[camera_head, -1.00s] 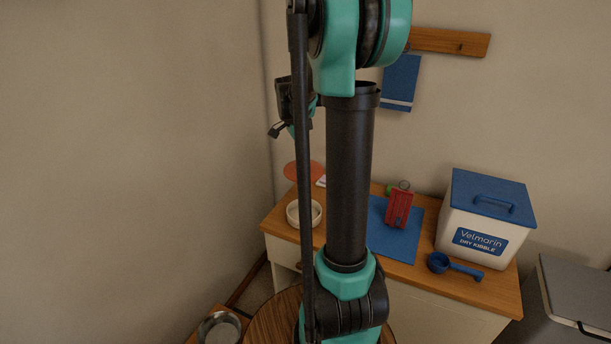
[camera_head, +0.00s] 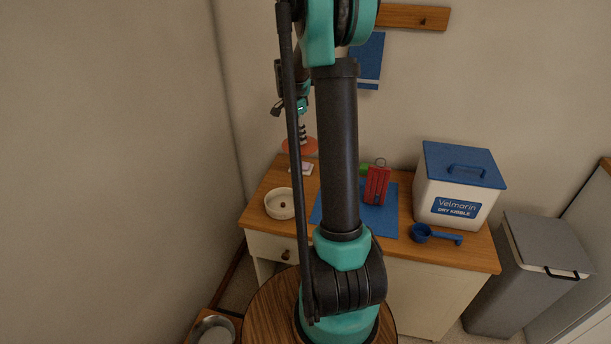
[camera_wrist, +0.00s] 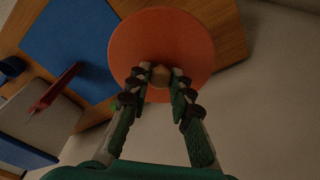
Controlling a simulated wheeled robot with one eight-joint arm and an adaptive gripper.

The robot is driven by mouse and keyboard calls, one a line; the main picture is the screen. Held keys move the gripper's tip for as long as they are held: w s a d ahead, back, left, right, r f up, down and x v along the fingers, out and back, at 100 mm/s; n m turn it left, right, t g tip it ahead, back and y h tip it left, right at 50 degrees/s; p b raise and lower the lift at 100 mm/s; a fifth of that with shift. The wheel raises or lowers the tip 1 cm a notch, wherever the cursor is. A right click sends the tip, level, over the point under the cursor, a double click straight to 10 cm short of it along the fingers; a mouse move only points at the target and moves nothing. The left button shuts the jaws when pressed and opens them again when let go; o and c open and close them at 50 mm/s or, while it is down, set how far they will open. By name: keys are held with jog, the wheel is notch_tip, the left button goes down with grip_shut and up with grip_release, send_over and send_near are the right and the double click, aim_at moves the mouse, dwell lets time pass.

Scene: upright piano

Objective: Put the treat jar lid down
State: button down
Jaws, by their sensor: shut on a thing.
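The treat jar lid is an orange-red disc (camera_head: 297,146) with a pale wooden knob; it shows large in the wrist view (camera_wrist: 160,35). My gripper (camera_wrist: 159,77) is shut on the knob, one finger on each side. In the head view my gripper (camera_head: 302,138) points down above the back left of the wooden counter, partly behind my own arm. The lid lies flat-on below the fingers and appears raised above the counter's back edge; the exact gap cannot be told. The jar itself is not clearly visible.
On the counter (camera_head: 262,190) stand a cream bowl (camera_head: 281,206), a blue mat (camera_head: 384,222), a red box-like thing (camera_head: 377,186), a green item (camera_head: 363,169), a blue scoop (camera_head: 421,234) and a kibble bin (camera_head: 455,190). A small pale item (camera_head: 304,169) lies below the lid.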

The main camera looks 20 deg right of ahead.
jog(key=shift+s+d+f, duration=0.1)
jog(key=shift+f, duration=4)
jog(key=shift+s+d+f, duration=0.1)
jog(key=shift+f, duration=3.95)
jog(key=shift+f, duration=0.55)
jog(key=c, duration=1.4)
grip_release()
jog(key=shift+o, duration=0.2)
jog(key=shift+r, duration=0.1)
